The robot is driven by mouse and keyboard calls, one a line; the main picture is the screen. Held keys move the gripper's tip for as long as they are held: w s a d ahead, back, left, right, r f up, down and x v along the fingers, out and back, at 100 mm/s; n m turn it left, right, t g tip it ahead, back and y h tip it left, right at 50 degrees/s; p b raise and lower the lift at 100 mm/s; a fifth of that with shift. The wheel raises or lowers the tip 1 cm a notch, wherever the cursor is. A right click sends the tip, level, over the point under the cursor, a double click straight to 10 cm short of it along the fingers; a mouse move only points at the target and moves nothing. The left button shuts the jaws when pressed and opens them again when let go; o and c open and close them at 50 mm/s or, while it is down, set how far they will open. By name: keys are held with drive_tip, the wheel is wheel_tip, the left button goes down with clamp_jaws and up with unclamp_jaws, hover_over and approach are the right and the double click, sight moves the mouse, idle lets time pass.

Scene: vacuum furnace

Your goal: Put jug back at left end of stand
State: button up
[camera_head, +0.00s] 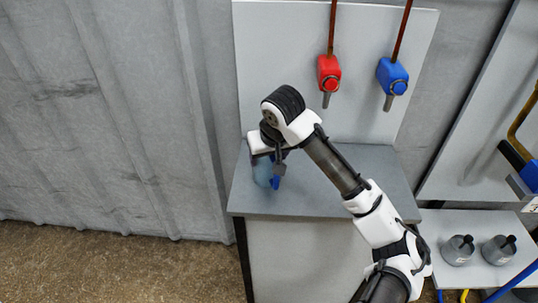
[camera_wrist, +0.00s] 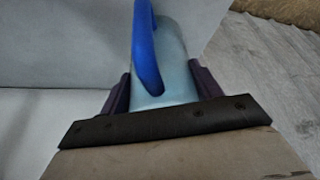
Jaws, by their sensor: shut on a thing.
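The jug (camera_head: 262,172) is light blue and translucent with a dark blue handle. It is at the left end of the grey stand (camera_head: 310,200), close to the left edge. My gripper (camera_head: 268,160) comes from above and is shut on the jug. In the wrist view the jug (camera_wrist: 178,75) sits between the two dark fingers of my gripper (camera_wrist: 163,92), with its blue handle toward the camera. The arm partly hides the jug in the head view. I cannot tell whether its base touches the stand top.
A red tap (camera_head: 329,73) and a blue tap (camera_head: 392,76) hang on the back panel above the stand. Two grey weights or caps (camera_head: 458,250) sit on a lower shelf at right. The stand top is clear right of the jug, partly under my arm.

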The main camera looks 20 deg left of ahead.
drive_tip(key=o, duration=1.5)
drive_tip(key=shift+f, duration=0.1)
drive_tip(key=shift+c, duration=0.2)
drive_tip(key=v, duration=1.2)
drive_tip(key=shift+a, duration=0.1)
